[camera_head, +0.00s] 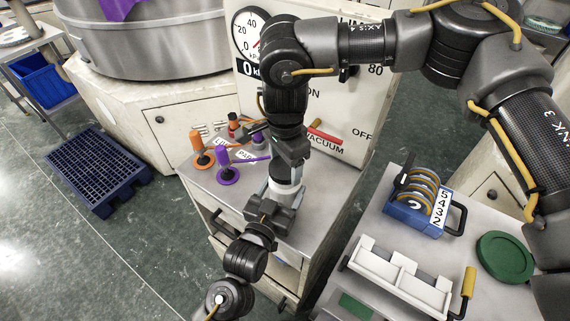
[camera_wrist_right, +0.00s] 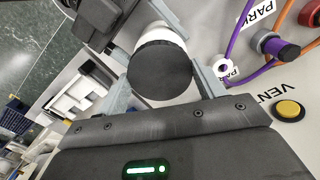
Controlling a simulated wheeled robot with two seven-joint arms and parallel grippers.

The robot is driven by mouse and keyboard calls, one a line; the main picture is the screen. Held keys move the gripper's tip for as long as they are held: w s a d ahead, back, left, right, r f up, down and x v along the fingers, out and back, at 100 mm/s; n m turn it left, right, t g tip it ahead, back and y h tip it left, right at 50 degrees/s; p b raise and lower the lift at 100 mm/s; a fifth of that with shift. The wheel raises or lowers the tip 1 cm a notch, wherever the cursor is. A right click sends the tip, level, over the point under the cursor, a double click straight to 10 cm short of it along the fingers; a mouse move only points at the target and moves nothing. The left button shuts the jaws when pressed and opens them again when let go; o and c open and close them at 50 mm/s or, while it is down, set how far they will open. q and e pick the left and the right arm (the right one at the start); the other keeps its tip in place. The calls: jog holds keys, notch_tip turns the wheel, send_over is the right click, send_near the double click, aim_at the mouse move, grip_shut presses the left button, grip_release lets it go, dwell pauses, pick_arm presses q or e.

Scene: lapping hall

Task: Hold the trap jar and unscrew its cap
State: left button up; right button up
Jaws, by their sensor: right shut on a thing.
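The trap jar (camera_head: 284,186) is a pale cylinder standing upright near the front of the grey cabinet top in the head view. Its dark round cap (camera_wrist_right: 160,75) faces the right wrist camera, with the white jar behind it. My right gripper (camera_head: 289,163) comes down from above and is shut on the cap, one finger on each side. My left gripper (camera_head: 274,198) reaches in from the front, lower down, with its fingers around the jar body. The contact of the left fingers is partly hidden, but they look closed on the jar.
Orange and purple valve handles (camera_head: 228,176) stand left of the jar. Behind is a panel (camera_head: 350,110) with a gauge and a red vacuum lever (camera_head: 325,135). A right-hand bench holds a blue holder (camera_head: 412,217), a white tray (camera_head: 390,283) and a green disc (camera_head: 505,257).

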aim_at(285, 166)
jog(key=shift+r, duration=0.15)
jog(key=shift+r, duration=1.9)
pick_arm(q)
jog(key=o, duration=2)
jog(key=shift+c, duration=0.2)
jog(key=b+v, duration=0.2)
jog(key=v, duration=1)
pick_arm(e)
notch_tip(285, 166, down, 2)
jog(key=shift+f, duration=0.1)
